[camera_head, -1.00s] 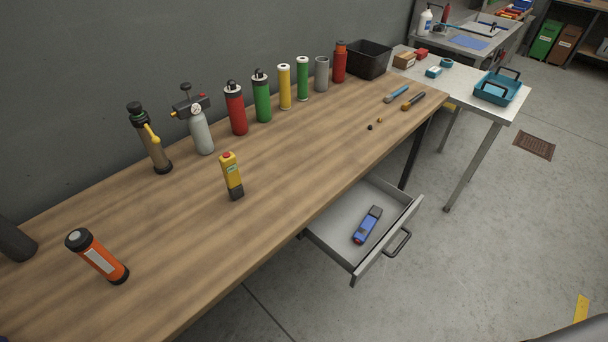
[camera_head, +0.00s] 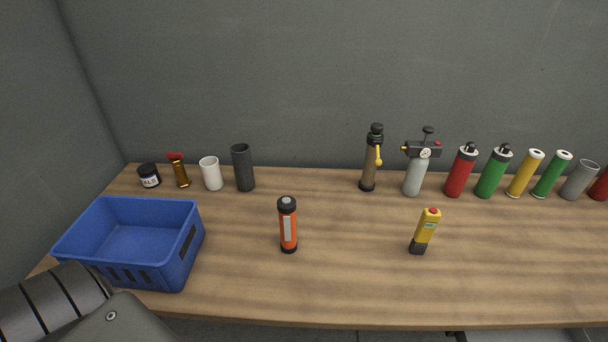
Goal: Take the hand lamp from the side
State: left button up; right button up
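The hand lamp, which I take to be the orange cylinder with black ends and a pale label (camera_head: 288,228), stands upright on the wooden workbench (camera_head: 340,285), near the middle of the view. Nothing touches it. A yellow handheld device with a red top and black base (camera_head: 424,232) stands to its right. A dark grey link of my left arm shows at the lower left, in front of the blue crate. Neither gripper shows in the view.
An empty-looking blue crate (camera_head: 190,246) stands at the left. Along the back are a black jar (camera_head: 149,176), a brass nozzle (camera_head: 180,171), a white cup (camera_head: 211,174), a dark tube (camera_head: 243,168) and several cylinders at right. Bench around the lamp is clear.

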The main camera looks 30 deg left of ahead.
aim_at(287, 212)
jog(key=u, duration=2.65)
jog(key=k, duration=1.5)
jog(key=u, duration=0.15)
